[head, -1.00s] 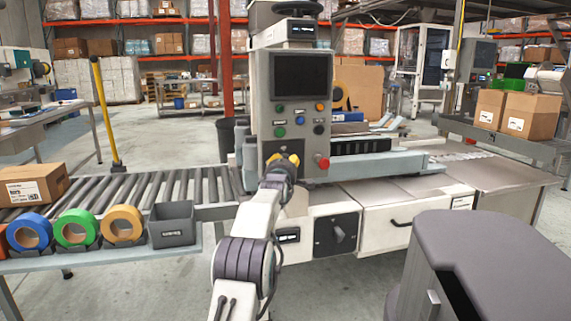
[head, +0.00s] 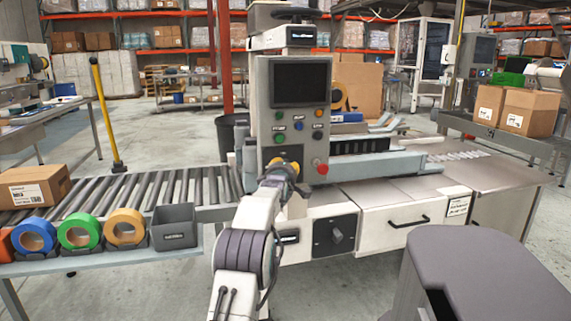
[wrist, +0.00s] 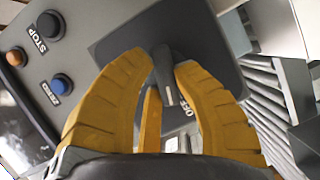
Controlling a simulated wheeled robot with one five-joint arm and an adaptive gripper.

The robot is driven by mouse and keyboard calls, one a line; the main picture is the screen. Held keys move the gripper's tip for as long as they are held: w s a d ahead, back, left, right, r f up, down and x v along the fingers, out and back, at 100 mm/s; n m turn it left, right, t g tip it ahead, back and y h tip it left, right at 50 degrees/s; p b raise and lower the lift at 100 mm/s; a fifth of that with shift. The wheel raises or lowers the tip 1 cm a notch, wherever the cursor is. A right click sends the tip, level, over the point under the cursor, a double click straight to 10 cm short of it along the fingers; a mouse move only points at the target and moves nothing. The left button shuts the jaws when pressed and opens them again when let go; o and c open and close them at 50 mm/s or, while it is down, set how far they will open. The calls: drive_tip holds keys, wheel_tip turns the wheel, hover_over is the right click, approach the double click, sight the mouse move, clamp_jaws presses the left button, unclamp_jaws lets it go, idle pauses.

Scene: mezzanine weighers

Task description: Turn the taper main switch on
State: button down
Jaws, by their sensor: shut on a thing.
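The taper's main switch is a dark rotary handle (wrist: 166,75) with a white line on it, set on a dark plate (wrist: 118,42) in the wrist view. The line's end is near the OFF lettering (wrist: 187,109), partly hidden by my finger. My gripper (wrist: 164,66) has its yellow fingers on both sides of the handle, shut on it. In the head view my gripper (head: 284,168) is at the lower left of the grey control console (head: 293,130), and it hides the switch there.
The console has several coloured buttons and a red mushroom button (head: 320,166) right of my gripper. A STOP button (wrist: 50,24) shows in the wrist view. A roller conveyor (head: 150,192) with tape rolls lies left. A second dark knob (head: 337,236) is on the cabinet below.

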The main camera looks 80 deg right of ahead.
drive_tip(key=c, duration=0.9)
unclamp_jaws()
drive_tip(key=shift+w, duration=0.1)
drive_tip(key=shift+c, duration=0.2)
drive_tip(key=a+r, duration=0.1)
drive_tip(key=a, duration=1.1)
drive_tip(key=shift+o, duration=0.2)
drive_tip(key=shift+r, duration=0.1)
